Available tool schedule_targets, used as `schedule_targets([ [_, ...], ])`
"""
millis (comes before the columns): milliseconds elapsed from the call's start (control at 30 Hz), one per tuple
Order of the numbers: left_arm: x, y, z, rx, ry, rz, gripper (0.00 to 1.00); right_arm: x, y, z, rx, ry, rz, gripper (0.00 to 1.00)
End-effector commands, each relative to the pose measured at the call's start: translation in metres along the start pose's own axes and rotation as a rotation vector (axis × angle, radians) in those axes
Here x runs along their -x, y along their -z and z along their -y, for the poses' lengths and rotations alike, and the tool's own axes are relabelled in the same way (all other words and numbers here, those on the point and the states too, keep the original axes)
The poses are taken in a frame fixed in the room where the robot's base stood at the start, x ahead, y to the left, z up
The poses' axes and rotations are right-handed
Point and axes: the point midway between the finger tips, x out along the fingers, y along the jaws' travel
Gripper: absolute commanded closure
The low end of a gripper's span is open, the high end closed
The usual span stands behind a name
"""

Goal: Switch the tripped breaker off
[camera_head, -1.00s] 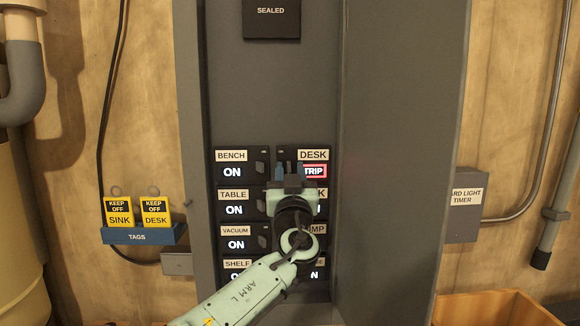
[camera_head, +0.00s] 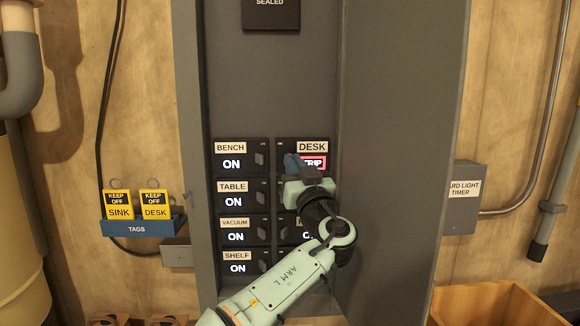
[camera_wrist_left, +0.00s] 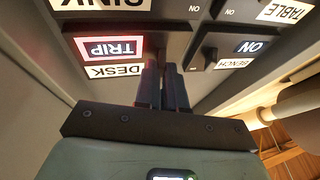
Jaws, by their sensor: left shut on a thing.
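The tripped DESK breaker (camera_head: 313,147) is at the top of the right column in the grey panel, and its window reads TRIP in a red frame. In the left wrist view the TRIP window (camera_wrist_left: 110,47) appears upside down, beside the DESK label. My left gripper (camera_head: 292,165) is at the left part of this breaker, its fingers close together. It is shut on the breaker's switch, which the fingers hide. My right gripper is not in view.
The BENCH breaker (camera_head: 231,163) and those below it read ON. My left arm covers part of the lower right column. A blue tag holder (camera_head: 137,229) with SINK and DESK keep-off tags hangs left. A timer box (camera_head: 462,215) and a wooden crate (camera_head: 490,298) are right.

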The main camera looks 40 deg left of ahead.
Motion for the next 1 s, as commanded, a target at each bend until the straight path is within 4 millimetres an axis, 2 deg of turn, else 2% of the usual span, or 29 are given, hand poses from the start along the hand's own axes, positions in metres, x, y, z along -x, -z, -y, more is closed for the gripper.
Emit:
schedule_targets([
  [200, -0.0011, 0.0023, -0.0042, -0.036, 0.093, -0.001, 1.00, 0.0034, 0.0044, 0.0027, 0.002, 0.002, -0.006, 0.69],
  [500, -0.0011, 0.0024, -0.0035, -0.039, 0.097, -0.003, 1.00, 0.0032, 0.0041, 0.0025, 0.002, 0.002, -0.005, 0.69],
  [533, -0.0011, 0.0023, -0.0034, -0.039, 0.097, -0.003, 0.81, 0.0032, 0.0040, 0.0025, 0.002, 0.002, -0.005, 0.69],
  [600, -0.0010, 0.0022, -0.0035, -0.039, 0.097, -0.002, 0.65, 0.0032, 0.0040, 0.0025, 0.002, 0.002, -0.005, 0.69],
  [1000, -0.0007, 0.0006, -0.0043, -0.039, 0.095, 0.001, 0.65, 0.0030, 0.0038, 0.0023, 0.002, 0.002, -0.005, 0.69],
])
